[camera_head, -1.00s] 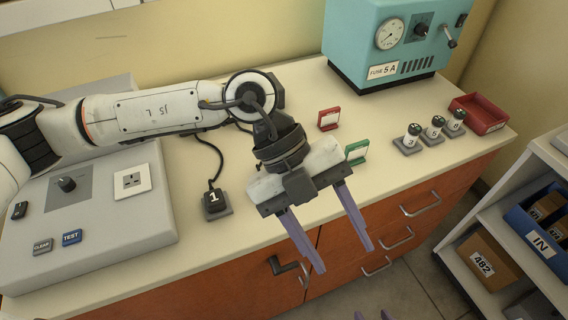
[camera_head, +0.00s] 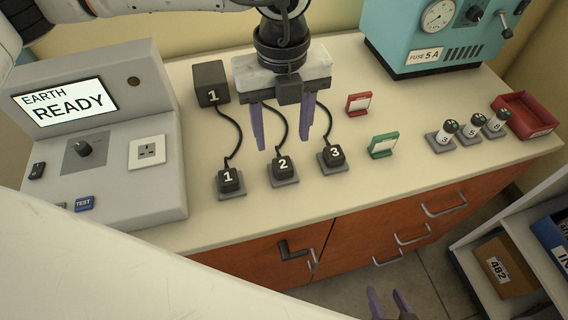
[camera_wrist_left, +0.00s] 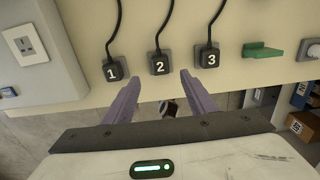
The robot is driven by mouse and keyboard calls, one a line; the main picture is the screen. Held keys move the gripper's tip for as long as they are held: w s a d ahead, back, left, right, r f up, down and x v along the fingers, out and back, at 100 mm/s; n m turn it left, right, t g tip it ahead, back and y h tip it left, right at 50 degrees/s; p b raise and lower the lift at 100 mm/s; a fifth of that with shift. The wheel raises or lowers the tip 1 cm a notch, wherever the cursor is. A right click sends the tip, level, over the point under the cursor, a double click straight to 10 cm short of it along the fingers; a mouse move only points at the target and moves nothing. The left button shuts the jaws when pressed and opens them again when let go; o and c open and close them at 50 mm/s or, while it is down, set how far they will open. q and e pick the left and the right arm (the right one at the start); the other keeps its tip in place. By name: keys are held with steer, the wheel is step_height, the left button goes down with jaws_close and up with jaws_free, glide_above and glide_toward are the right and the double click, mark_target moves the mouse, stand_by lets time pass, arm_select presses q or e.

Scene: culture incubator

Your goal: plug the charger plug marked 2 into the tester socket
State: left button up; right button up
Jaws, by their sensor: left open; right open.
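The charger plug marked 2 (camera_head: 283,164) is black and sits on a small grey pad between plug 1 (camera_head: 229,178) and plug 3 (camera_head: 333,156). Plug 2 also shows in the left wrist view (camera_wrist_left: 159,65), beyond the gap between the fingertips. The tester (camera_head: 110,190) stands at the left with a white socket (camera_head: 147,152) and a screen reading EARTH READY. My left gripper (camera_head: 283,146) is open and empty, its purple fingers pointing down near plug 2. My right gripper (camera_head: 388,300) is open at the bottom, away from the counter.
A charger block marked 1 (camera_head: 211,84) stands behind the plugs; cords trail back from them. A red card holder (camera_head: 359,103) and a green one (camera_head: 383,145) stand right of the plugs. Fuses (camera_head: 446,131), a red tray (camera_head: 525,115) and a teal fuse box (camera_head: 430,40) are further right.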

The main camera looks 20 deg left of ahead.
mark_target(283, 164)
arm_select(q)
steer(key=shift+f, duration=0.1)
steer(key=shift+f, duration=0.85)
step_height(283, 164, down, 4)
steer(key=shift+r+b, duration=0.2)
steer(key=shift+b, duration=0.7)
step_height(283, 164, down, 4)
steer(key=b, duration=0.4)
steer(key=shift+r, duration=0.15)
steer(key=shift+b, duration=0.65)
